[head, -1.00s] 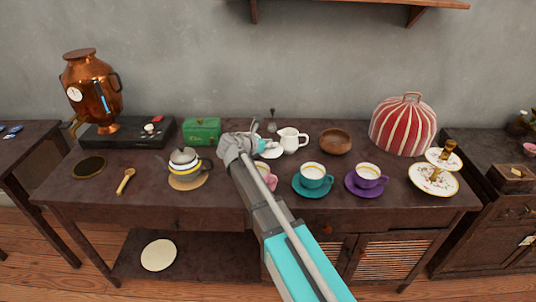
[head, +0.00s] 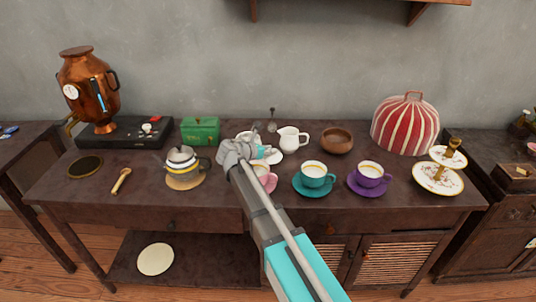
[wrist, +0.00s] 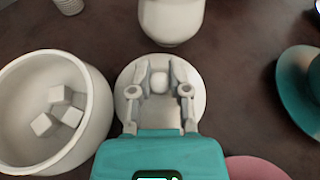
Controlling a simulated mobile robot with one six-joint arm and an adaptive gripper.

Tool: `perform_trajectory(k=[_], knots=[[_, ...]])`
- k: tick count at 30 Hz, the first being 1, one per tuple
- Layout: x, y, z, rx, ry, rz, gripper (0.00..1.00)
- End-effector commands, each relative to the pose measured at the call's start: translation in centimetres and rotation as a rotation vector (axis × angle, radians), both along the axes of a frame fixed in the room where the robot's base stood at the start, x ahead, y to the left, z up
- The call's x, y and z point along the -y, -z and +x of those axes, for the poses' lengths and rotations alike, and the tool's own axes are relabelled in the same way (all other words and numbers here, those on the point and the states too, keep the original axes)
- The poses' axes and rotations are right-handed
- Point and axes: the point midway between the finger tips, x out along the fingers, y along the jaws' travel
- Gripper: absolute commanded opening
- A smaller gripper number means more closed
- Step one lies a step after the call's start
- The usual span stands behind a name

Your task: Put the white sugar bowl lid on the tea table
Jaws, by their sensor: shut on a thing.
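The white sugar bowl lid (wrist: 196,104) is a round disc with a small knob (wrist: 159,83) in the middle of the wrist view. My gripper (wrist: 159,88) is shut on the knob, one finger on each side. In the head view my gripper (head: 262,152) is over the middle of the dark tea table (head: 225,192), and white lid edge (head: 276,157) shows beside it. I cannot tell whether the lid touches the tabletop. The open white sugar bowl (wrist: 98,130) with several sugar cubes stands just left of the lid; my gripper mostly hides it in the head view.
A white milk jug (head: 290,140) stands just beyond the lid. A pink cup (head: 265,178) on its saucer is close in front, and a teal cup (head: 314,176) is to the right. Bare tabletop lies front left.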

Motion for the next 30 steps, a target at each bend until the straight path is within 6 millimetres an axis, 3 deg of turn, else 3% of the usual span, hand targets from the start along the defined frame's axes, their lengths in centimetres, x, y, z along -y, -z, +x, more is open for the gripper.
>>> perform_trajectory(k=[14,15,17,30], knots=[[-0.04,0.42,-0.01,0.0,0.0,0.0,0.0],[-0.05,0.36,-0.01,0.0,-0.001,0.0,0.27],[-0.05,0.32,-0.01,0.0,-0.001,0.0,0.38],[-0.07,0.18,-0.02,0.0,-0.001,0.0,0.38]])
